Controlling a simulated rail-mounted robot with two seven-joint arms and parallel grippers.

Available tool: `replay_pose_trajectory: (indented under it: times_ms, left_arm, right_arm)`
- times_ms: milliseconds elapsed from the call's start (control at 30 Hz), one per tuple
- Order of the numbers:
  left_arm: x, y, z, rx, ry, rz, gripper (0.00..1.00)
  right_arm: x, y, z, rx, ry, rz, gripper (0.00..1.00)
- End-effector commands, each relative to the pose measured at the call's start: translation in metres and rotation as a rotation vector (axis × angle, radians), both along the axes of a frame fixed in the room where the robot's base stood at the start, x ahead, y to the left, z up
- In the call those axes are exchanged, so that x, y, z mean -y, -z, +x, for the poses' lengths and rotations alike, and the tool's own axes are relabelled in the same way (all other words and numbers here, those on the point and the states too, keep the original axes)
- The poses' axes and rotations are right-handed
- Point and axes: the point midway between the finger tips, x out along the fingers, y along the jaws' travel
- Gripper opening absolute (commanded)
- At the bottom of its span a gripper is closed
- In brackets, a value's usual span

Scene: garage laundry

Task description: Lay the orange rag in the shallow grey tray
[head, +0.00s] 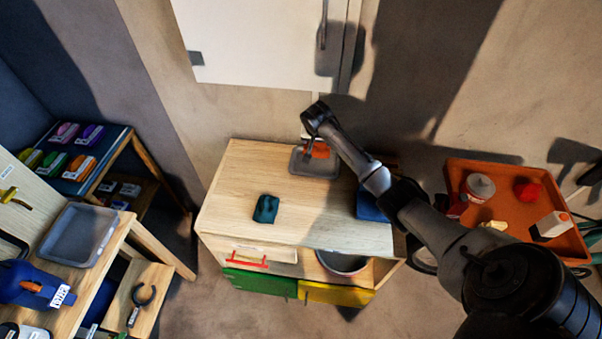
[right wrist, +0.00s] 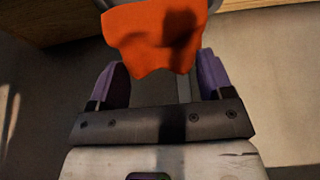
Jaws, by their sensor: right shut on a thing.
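The orange rag (head: 318,150) hangs from my right gripper (head: 309,137), which is shut on it. In the right wrist view the rag (right wrist: 155,38) spreads beyond the purple-padded fingers (right wrist: 165,80). A shallow grey tray (head: 313,171) stands at the back of the wooden cabinet top. In the head view the rag appears over its far part; I cannot tell whether they touch. Another shallow grey tray (head: 73,238), empty, lies on the bench at the left. My left gripper is not in view.
A dark green cloth (head: 265,208) lies on the cabinet top (head: 245,175), left of its middle. A blue item (head: 370,205) is partly hidden by my right arm. An orange tray (head: 510,215) with several items stands at the right. A white wall cabinet (head: 262,45) hangs above.

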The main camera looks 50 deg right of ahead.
Motion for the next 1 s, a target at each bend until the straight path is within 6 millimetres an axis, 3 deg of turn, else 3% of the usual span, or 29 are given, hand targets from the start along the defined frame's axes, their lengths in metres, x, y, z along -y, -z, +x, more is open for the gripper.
replay_pose_trajectory:
  times_ms: [167,500,767,1000]
  left_arm:
    - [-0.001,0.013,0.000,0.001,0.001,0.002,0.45]
    - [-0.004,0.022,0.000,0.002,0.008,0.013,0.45]
    - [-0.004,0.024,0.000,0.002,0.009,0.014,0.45]
    - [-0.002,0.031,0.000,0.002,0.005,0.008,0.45]
  right_arm:
    - [0.014,0.001,-0.003,0.001,0.013,0.003,0.51]
    - [0.016,0.048,-0.003,0.003,0.015,0.005,0.51]
    - [0.016,0.061,-0.003,0.003,0.014,0.005,0.51]
    - [0.016,0.090,-0.003,0.002,0.015,0.004,0.51]
